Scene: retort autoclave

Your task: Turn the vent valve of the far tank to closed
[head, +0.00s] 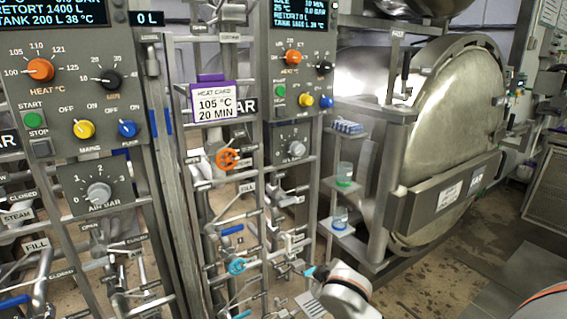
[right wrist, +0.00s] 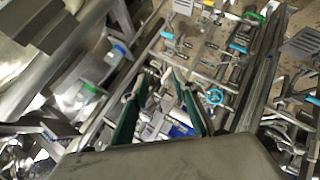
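My right gripper (head: 303,271) is low in the middle of the head view, in front of the far panel's pipework. In the right wrist view the gripper (right wrist: 157,86) has its two green fingers apart, with grey pipe fittings beyond and between them. The far pipe rack carries small levers and white tags (head: 294,241) close to the gripper. The tags near the gripper are too small to read, so I cannot tell which lever is the vent valve or its position. Contact cannot be told. My left gripper is not in view.
An orange handwheel (head: 228,159) and a blue handwheel (head: 237,266) sit on pipes left of the gripper. Blue-handled levers (head: 232,230) stick out nearby. A round steel retort door (head: 445,130) and a shelf with a cup (head: 340,217) stand to the right.

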